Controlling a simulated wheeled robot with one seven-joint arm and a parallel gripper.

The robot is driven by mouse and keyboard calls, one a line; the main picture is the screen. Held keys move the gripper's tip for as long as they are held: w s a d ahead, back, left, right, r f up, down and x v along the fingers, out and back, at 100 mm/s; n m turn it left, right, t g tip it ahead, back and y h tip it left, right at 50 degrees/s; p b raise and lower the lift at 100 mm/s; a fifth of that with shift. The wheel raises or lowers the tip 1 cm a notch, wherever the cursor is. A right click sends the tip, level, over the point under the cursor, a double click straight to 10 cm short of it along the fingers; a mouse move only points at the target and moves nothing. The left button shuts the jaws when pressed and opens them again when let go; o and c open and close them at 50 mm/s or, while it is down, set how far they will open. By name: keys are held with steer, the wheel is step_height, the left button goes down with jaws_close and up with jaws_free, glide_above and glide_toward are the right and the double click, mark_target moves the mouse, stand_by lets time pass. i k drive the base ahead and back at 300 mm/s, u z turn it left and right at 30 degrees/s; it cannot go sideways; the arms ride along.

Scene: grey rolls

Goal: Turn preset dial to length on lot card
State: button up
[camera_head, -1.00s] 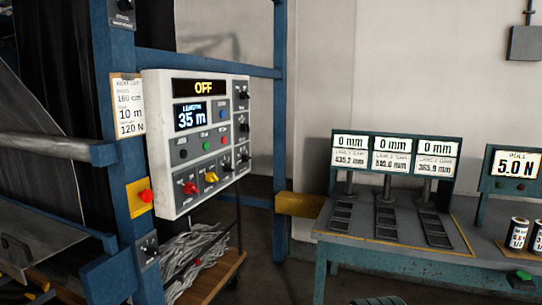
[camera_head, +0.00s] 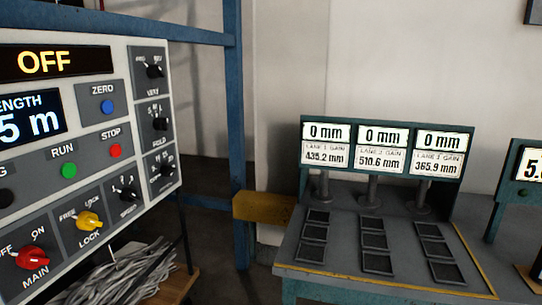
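The grey control panel (camera_head: 135,115) fills the left of the view, its left edge cut off. Its length display (camera_head: 30,118) shows "5 m" with the front cut off; an OFF display (camera_head: 45,62) sits above. Small black dials run down the panel's right side: a top dial (camera_head: 154,70), a middle dial (camera_head: 160,122) and a lower dial (camera_head: 164,170). Another black dial (camera_head: 127,193) sits lower left of these. Their small labels are too blurred to tell surely which is the preset dial. The lot card is out of view. My gripper is not in view.
The panel also has a red MAIN knob (camera_head: 31,258), a yellow LOCK knob (camera_head: 89,220) and several buttons. A blue post (camera_head: 236,130) stands behind. A bench (camera_head: 400,280) with three "0 mm" displays (camera_head: 383,150) is at right. Grey strands (camera_head: 120,275) lie below the panel.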

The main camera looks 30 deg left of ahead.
mark_target(166, 171)
steer(key=u, duration=0.3)
steer(key=i, duration=1.2)
steer(key=u, duration=1.2)
steer(key=i, duration=0.4)
steer(key=u, duration=0.3)
